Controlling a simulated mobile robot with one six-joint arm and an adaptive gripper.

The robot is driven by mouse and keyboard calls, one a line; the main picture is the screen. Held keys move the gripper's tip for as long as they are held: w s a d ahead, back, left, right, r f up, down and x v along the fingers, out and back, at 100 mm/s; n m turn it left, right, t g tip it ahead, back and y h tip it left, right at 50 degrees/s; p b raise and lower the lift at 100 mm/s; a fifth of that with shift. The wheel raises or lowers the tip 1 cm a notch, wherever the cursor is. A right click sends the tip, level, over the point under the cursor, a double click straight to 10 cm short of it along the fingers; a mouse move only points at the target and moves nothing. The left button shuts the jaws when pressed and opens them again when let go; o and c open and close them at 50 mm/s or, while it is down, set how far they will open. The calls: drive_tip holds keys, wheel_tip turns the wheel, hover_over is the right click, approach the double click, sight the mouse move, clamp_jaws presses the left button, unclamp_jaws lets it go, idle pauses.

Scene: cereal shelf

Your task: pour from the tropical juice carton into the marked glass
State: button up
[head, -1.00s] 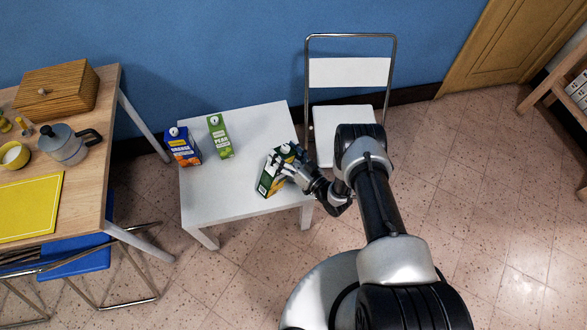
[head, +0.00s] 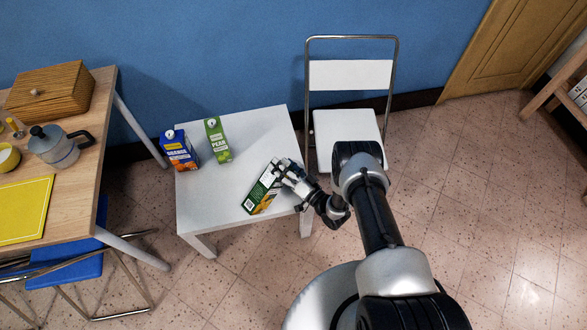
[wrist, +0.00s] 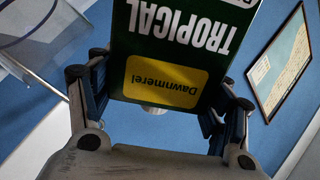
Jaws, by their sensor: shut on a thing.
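The tropical juice carton (head: 262,191), dark green with a yellow label, is tilted at the right part of the white table, its upper end toward the upper right. Whether its lower end touches the table I cannot tell. My gripper (head: 286,172) is shut on its upper part from the right. In the wrist view the carton (wrist: 180,40) fills the space between the fingers, with "TROPICAL" upside down and a white cap partly showing below the label.
An orange juice carton (head: 178,150) and a green pear carton (head: 217,140) stand at the back left of the white table (head: 205,205). A white folding chair (head: 345,130) stands behind right. A wooden table (head: 85,175) with a moka pot (head: 55,147) is at left.

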drive_tip(key=shift+m, duration=0.3)
idle(0.5)
drive_tip(key=shift+r+m, duration=0.35)
drive_tip(key=shift+m, duration=0.55)
idle(1.7)
drive_tip(key=shift+f+m, duration=0.1)
drive_tip(key=shift+m, duration=0.8)
idle(2.1)
drive_tip(key=shift+w+r+m, duration=0.1)
drive_tip(key=shift+r+m, duration=0.15)
drive_tip(key=shift+m, duration=0.25)
idle(1.2)
